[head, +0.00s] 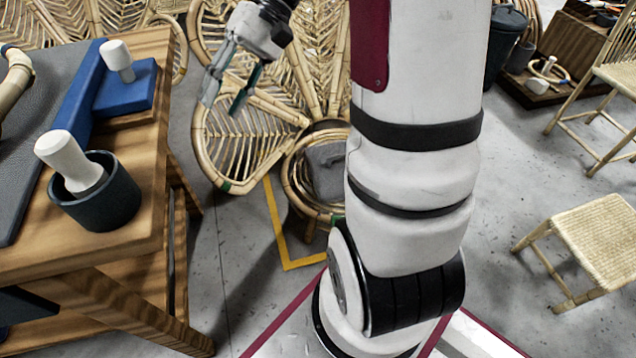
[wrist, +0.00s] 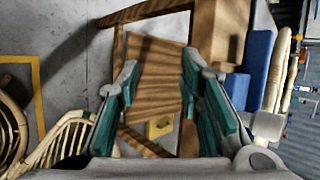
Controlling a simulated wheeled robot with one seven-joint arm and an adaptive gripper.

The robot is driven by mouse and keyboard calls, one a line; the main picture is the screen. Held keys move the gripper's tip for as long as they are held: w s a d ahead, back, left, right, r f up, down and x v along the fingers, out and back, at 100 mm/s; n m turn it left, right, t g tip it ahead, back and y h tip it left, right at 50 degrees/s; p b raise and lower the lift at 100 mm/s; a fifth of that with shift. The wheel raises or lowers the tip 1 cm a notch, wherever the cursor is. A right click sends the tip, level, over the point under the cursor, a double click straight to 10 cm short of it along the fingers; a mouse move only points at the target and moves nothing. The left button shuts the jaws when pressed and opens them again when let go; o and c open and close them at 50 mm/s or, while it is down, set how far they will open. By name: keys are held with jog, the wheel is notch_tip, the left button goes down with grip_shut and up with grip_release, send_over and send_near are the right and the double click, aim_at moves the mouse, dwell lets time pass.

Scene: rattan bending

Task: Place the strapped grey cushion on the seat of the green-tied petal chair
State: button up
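The petal chair (head: 247,139) stands behind my arm in the head view, with large woven rattan petals and green ties on its rim. The grey cushion (head: 325,168) lies in its round seat, slightly tilted; my arm hides its right part, and I cannot make out its strap clearly. My gripper (head: 226,97) is raised in front of the chair's left petals, away from the cushion. In the wrist view my gripper (wrist: 158,95) has its teal-padded fingers spread with nothing between them. A part of the rattan chair (wrist: 62,142) shows at lower left there.
A wooden workbench (head: 150,215) with a blue block (head: 127,92), white-headed mallets and a dark cup (head: 105,203) stands at left. A woven stool (head: 597,240) and a dark bin (head: 503,45) stand at right. Yellow tape (head: 281,245) marks the floor beside the chair.

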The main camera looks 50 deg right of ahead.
jog(key=s+a+r+n+g+h, duration=0.1)
jog(key=s+a+r+h, duration=0.2)
jog(key=s, duration=0.4)
jog(key=s+a+r+n+g+h, duration=0.1)
jog(key=s+a+h, duration=0.1)
jog(key=s+a, duration=0.45)
jog(key=s+d+f+n+t+h, duration=0.1)
jog(key=s+d+h, duration=0.3)
jog(key=s, duration=0.7)
jog(key=shift+s+f+t+h, duration=0.2)
jog(key=shift+t+h, duration=0.1)
jog(key=shift+t, duration=0.2)
notch_tip(320, 180, up, 38)
jog(key=t+p, duration=0.4)
jog(key=p, duration=3.1)
jog(key=shift+f+n+p, duration=0.2)
jog(key=shift+n+p, duration=0.1)
jog(key=shift+p, duration=0.1)
jog(key=shift+w+d, duration=0.1)
jog(key=shift+d, duration=0.05)
